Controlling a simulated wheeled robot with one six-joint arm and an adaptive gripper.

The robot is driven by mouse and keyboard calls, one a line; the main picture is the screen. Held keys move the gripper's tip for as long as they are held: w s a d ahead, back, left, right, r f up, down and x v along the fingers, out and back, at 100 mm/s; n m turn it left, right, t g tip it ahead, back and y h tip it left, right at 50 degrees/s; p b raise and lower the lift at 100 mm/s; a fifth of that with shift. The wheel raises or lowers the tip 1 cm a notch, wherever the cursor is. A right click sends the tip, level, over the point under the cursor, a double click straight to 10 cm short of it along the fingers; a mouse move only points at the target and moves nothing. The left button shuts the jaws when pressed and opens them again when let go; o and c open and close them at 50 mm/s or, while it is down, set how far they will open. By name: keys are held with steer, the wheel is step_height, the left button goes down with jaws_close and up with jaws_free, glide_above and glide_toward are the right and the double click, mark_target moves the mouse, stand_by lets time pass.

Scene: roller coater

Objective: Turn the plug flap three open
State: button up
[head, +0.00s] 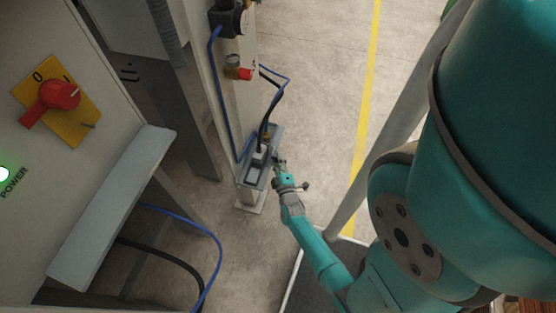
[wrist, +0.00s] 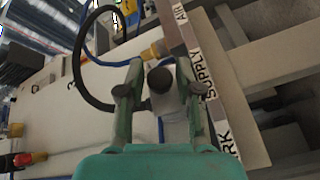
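A low grey socket box (head: 247,187) stands on a post at the foot of the machine. A plug with a black cable (head: 260,153) is at its top. A darker rectangular face (head: 253,174), possibly a flap, shows nearer the front; I cannot tell which flap is number three. My gripper (head: 281,168) is at the box's right side. In the wrist view my gripper (wrist: 160,68) has its two fingers apart, with a dark round part (wrist: 160,80) and a grey block between them. Contact cannot be told, and the flap's position is unclear.
A blue hose (head: 224,95) and black cable run down to the box. A red-yellow valve (head: 238,73) sits above it. The machine panel has a red rotary switch (head: 60,95).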

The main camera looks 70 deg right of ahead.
steer(key=shift+w+d, duration=0.1)
steer(key=shift+d, duration=0.1)
jaws_close()
steer(key=shift+f+m, duration=0.15)
steer(key=shift+m, duration=0.15)
steer(key=shift+s+f+m+h, duration=0.15)
steer(key=shift+f+m+h, duration=0.4)
steer(key=shift+m, duration=0.7)
steer(key=shift+s+f+m+h, duration=0.2)
steer(key=shift+m+h, duration=0.5)
steer(key=shift+m, duration=0.5)
steer(key=shift+s+f+m+h, duration=0.1)
steer(key=shift+f+m+h, duration=0.45)
steer(key=shift+m, duration=0.7)
steer(key=shift+r, duration=0.1)
